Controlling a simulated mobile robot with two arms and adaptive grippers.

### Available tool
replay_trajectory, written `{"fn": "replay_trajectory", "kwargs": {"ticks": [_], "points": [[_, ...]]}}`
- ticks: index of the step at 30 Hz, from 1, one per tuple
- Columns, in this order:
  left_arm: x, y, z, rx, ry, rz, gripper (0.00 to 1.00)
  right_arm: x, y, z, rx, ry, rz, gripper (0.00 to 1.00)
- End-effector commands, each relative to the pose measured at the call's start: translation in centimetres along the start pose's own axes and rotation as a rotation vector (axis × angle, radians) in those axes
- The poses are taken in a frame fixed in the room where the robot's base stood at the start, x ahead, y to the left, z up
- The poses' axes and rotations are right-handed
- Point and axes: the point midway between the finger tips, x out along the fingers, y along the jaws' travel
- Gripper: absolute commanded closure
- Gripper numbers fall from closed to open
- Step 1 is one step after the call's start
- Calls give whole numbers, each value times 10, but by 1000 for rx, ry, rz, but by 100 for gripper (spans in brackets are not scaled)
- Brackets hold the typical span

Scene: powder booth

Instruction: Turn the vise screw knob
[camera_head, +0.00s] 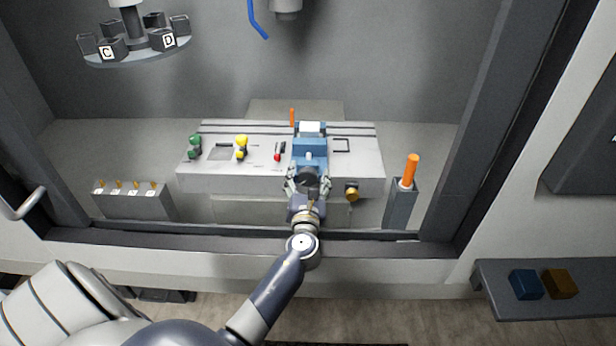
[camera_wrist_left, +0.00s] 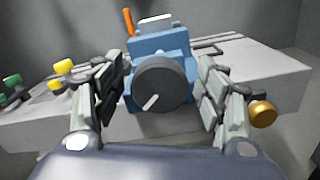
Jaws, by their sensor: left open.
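The vise (camera_head: 310,150) is blue and stands on the grey work table inside the booth. Its screw knob (camera_wrist_left: 166,84) is a dark round disc with a pale pointer mark aimed to the lower left in the left wrist view. The knob also shows in the head view (camera_head: 308,177), partly behind my gripper. My left gripper (camera_head: 307,184) is open in front of the vise. In the left wrist view its fingers (camera_wrist_left: 163,90) stand on either side of the knob, with a visible gap on each side. My right gripper is not in view.
The grey table (camera_head: 230,181) carries a green-topped part (camera_head: 195,146), a yellow-topped part (camera_head: 241,147) and a red-tipped lever (camera_head: 277,157). A brass knob (camera_head: 351,192) is right of the gripper. An orange handle (camera_head: 410,170) stands in a grey holder. The booth sill (camera_head: 180,241) runs below my arm.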

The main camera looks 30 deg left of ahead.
Motion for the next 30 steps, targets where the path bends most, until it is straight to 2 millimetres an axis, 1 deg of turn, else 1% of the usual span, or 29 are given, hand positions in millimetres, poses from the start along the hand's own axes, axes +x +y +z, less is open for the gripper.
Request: {"fn": "replay_trajectory", "kwargs": {"ticks": [1,2,3,5,6,7,8,12,20,26,30], "points": [[0,0,0,0,0,0,34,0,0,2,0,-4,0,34],[0,0,0,0,0,0,36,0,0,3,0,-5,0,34],[0,0,0,0,0,0,45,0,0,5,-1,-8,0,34],[0,0,0,0,0,0,59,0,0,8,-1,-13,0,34],[0,0,0,0,0,0,68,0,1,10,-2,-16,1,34],[0,0,0,0,0,0,75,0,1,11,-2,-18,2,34],[0,0,0,0,0,0,79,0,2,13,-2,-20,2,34],[0,0,0,-1,0,0,79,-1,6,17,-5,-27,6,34],[0,0,0,-46,-1,0,79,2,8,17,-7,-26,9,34],[0,0,-1,-163,-1,0,79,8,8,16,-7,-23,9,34],[0,1,-2,-282,-2,0,79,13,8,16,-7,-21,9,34]]}}
